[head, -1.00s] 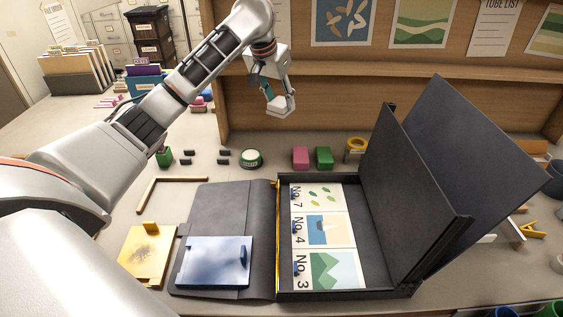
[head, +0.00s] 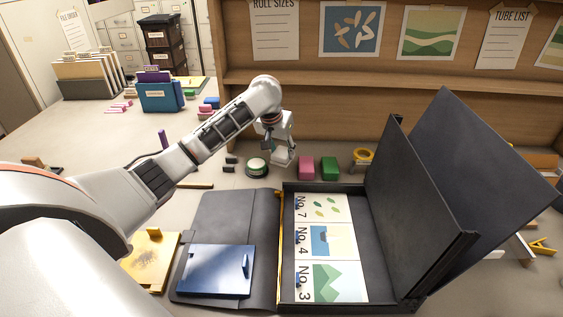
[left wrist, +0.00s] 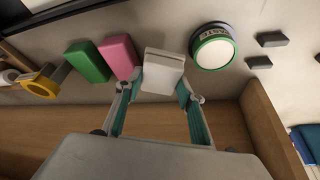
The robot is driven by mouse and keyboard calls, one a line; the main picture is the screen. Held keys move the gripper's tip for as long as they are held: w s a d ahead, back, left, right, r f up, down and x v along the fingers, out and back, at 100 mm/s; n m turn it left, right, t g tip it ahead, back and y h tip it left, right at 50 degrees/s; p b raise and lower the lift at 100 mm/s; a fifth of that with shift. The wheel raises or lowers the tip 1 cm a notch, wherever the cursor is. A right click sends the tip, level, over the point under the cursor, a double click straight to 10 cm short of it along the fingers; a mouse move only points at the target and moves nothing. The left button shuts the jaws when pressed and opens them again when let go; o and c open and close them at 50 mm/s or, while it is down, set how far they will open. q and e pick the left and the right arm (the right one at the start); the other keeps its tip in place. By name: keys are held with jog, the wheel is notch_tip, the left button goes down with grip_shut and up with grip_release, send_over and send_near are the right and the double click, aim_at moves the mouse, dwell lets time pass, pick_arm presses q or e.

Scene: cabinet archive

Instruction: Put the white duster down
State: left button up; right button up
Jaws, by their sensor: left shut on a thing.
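The white duster is a small white block (left wrist: 163,72) between the fingers of my left gripper in the left wrist view. My left gripper (left wrist: 160,100) is shut on it, with a teal-lined finger on each side. In the head view the gripper (head: 280,148) is low over the back of the table, between the round jar and the pink block, and the duster (head: 284,157) is at its lower end. I cannot tell whether the duster touches the table. My right gripper is not in view.
A pink block (head: 306,168) and a green block (head: 329,168) stand right of the gripper, with a yellow tape roll (head: 362,155) beyond. A green-rimmed jar (head: 257,168) is to the left. The open black portfolio box (head: 345,188) lies in front; a wooden back panel (head: 300,112) stands behind.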

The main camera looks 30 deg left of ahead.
aim_at(282, 160)
pick_arm(q)
jog(key=shift+f, duration=2.35)
jog(key=o, duration=1.1)
jog(key=shift+f, duration=0.15)
jog(key=shift+c, duration=0.2)
jog(key=shift+r, duration=0.35)
jog(key=v, duration=1.1)
jog(key=shift+s+r, duration=0.25)
jog(key=shift+r, duration=0.05)
